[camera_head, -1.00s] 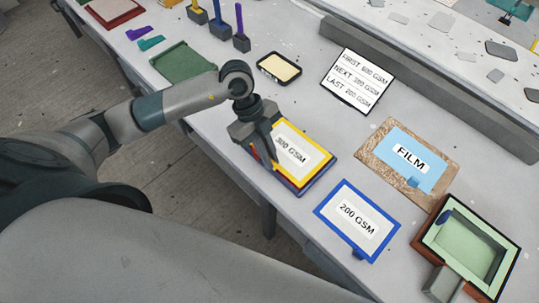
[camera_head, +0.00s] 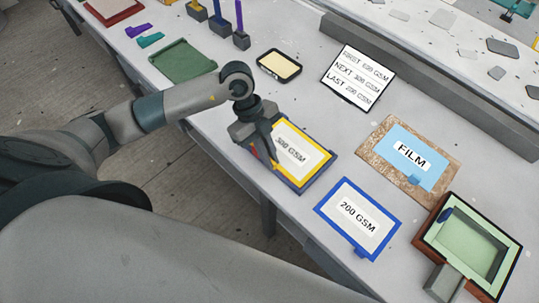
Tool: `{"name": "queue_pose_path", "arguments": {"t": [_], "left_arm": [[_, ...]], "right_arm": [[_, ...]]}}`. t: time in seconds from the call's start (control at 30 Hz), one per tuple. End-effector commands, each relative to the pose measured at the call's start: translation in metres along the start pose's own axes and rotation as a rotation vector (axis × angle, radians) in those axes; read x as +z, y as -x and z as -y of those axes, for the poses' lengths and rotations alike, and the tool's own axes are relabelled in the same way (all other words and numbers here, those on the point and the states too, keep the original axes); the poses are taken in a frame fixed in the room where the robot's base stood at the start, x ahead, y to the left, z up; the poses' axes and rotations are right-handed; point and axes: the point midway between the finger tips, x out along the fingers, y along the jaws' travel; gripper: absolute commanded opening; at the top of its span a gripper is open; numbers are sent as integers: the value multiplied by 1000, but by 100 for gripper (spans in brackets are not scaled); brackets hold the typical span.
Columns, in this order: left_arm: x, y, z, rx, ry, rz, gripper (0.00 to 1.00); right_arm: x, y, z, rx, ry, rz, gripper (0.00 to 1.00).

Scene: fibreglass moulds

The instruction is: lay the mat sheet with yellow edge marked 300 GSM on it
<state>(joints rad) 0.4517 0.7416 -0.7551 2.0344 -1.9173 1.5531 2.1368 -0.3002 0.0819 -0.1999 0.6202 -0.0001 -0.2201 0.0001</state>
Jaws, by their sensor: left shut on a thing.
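The mat sheet with the yellow edge (camera_head: 315,170) carries a white label reading 300 GSM. It lies over a dark blue-edged base (camera_head: 334,163) at the table's near edge. My left gripper (camera_head: 271,156) is shut on the sheet's left side, and its fingers hide that part of the label and edge. A small bit of red shows beside the fingers. Whether the sheet touches what is under it, I cannot tell. My right gripper is not in view.
A blue-edged 200 GSM sheet (camera_head: 326,208) lies to the right. Beyond it are a FILM board (camera_head: 373,150) and a green-lined mould (camera_head: 430,236) with a grey block (camera_head: 443,284) beside it. An order card (camera_head: 341,103) lies behind. A grey barrier (camera_head: 440,85) crosses the back.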

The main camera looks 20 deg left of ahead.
Motion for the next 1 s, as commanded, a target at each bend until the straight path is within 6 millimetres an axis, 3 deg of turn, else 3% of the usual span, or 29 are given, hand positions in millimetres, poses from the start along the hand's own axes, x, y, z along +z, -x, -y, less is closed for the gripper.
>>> {"name": "queue_pose_path", "arguments": {"t": [0.6, 0.7, 0.73, 1.0], "left_arm": [[0, 0, 0, 0, 0, 0, 0], [0, 0, 0, 0, 0, 0, 28], [0, 0, 0, 0, 0, 0, 30], [0, 0, 0, 0, 0, 0, 30]], "right_arm": [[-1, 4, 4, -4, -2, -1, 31], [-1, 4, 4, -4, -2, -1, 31], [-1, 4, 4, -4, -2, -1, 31], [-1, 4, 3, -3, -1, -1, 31]]}}
